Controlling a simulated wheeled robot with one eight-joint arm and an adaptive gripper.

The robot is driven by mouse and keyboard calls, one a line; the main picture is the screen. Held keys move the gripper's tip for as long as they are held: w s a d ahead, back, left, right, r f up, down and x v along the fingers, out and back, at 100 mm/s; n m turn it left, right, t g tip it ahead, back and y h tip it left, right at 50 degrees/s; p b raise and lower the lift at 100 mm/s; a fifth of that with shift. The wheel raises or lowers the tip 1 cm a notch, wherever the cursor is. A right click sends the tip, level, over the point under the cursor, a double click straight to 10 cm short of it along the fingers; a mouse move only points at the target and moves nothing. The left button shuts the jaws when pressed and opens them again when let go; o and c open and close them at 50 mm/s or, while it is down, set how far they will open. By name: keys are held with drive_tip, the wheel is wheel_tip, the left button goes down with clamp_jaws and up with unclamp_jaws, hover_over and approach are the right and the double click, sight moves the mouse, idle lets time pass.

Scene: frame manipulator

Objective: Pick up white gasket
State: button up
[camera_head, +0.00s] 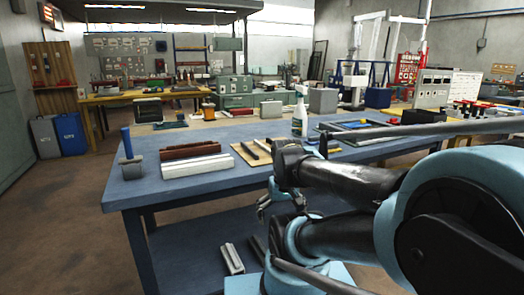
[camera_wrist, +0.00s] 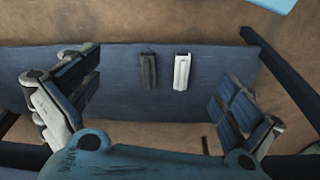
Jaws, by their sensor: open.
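A white, channel-like strip, which looks like the white gasket (camera_wrist: 182,72), lies on the lower blue shelf (camera_wrist: 125,100); it also shows in the head view (camera_head: 232,259). A dark strip of similar shape (camera_wrist: 148,72) lies just left of it in the wrist view. My gripper (camera_wrist: 158,98) is open and empty, its fingers wide apart at left and right. The shelf and both strips show between and beyond the fingers, with no contact. In the head view my gripper (camera_head: 268,206) hangs at the table's front edge, partly hidden by my arm.
On the blue tabletop (camera_head: 140,188) lie another long white strip (camera_head: 197,165), a red-brown strip (camera_head: 190,149), a blue-handled tool (camera_head: 130,155) and a white bottle (camera_head: 299,118). Table legs and the tabletop edge bound the shelf. Open floor lies at the left.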

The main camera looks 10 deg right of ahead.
drive_tip(key=shift+c, duration=1.1)
drive_tip(key=r, duration=0.2)
drive_tip(key=w+r, duration=0.1)
drive_tip(key=r, duration=0.1)
drive_tip(key=shift+w, duration=0.1)
drive_tip(key=c, duration=1.3)
wheel_tip(320, 180, up, 26)
drive_tip(key=n+g, duration=0.2)
drive_tip(key=n, duration=0.1)
hover_over(264, 148)
wheel_tip(264, 148, down, 11)
drive_tip(key=shift+w+f, duration=0.1)
drive_tip(key=shift+f, duration=0.1)
drive_tip(key=shift+w+a+f, duration=0.1)
drive_tip(key=shift+w+f, duration=0.05)
drive_tip(key=shift+f, duration=1.2)
drive_tip(key=shift+w+a+f, duration=0.1)
drive_tip(key=shift+w+f, duration=0.05)
drive_tip(key=shift+f, duration=1.2)
